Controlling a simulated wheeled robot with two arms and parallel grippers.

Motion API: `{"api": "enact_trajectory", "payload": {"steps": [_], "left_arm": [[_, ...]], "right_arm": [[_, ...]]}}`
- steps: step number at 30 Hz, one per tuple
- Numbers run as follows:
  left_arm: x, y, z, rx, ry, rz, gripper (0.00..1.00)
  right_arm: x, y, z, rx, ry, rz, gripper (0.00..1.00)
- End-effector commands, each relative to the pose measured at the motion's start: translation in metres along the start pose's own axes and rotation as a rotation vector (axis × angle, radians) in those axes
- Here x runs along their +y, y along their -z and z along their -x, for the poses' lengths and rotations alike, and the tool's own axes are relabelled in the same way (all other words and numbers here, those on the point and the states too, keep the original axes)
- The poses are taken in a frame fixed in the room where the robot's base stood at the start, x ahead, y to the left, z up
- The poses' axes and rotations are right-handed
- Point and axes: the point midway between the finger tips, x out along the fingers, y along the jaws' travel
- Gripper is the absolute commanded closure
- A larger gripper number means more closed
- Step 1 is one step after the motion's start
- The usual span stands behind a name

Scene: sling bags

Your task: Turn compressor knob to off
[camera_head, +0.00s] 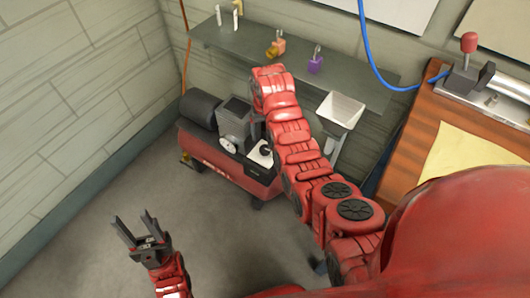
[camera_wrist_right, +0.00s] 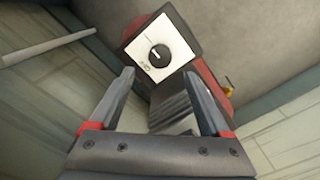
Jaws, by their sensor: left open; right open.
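The compressor (camera_head: 213,150) is a red tank with a black motor, standing on the floor by the wall. Its white panel (camera_head: 256,157) carries a black knob (camera_head: 265,149), partly beside my right arm. In the right wrist view the round black knob (camera_wrist_right: 160,55) shows a white pointer mark, with small lettering at the panel's lower left. My right gripper (camera_wrist_right: 159,75) is open and empty, its fingers pointing toward the panel, apart from the knob. In the head view its fingers are hidden by my arm. My left gripper (camera_head: 134,232) is open and empty, over the floor.
A wooden workbench (camera_head: 415,150) stands at the right. A blue hose (camera_head: 375,70) hangs near it. The floor at lower left is clear.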

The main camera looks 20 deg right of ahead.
Motion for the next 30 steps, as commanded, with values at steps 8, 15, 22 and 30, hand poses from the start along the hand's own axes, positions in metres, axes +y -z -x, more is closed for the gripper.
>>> {"api": "enact_trajectory", "payload": {"steps": [8,15,22,30], "left_arm": [[0.0,-0.001,0.004,0.0,0.0,0.0,0.5],[0.0,-0.001,0.006,0.0,0.0,0.0,0.5],[0.0,-0.001,0.006,0.0,0.0,0.0,0.5],[0.0,-0.001,0.006,0.0,0.0,0.0,0.5]], "right_arm": [[0.0,-0.001,-0.061,-0.003,0.0,0.001,0.19],[0.0,0.001,-0.08,0.003,0.001,0.001,0.19],[0.0,0.001,-0.083,0.004,0.001,0.0,0.19],[0.0,0.001,-0.083,0.003,0.001,0.0,0.5]]}}
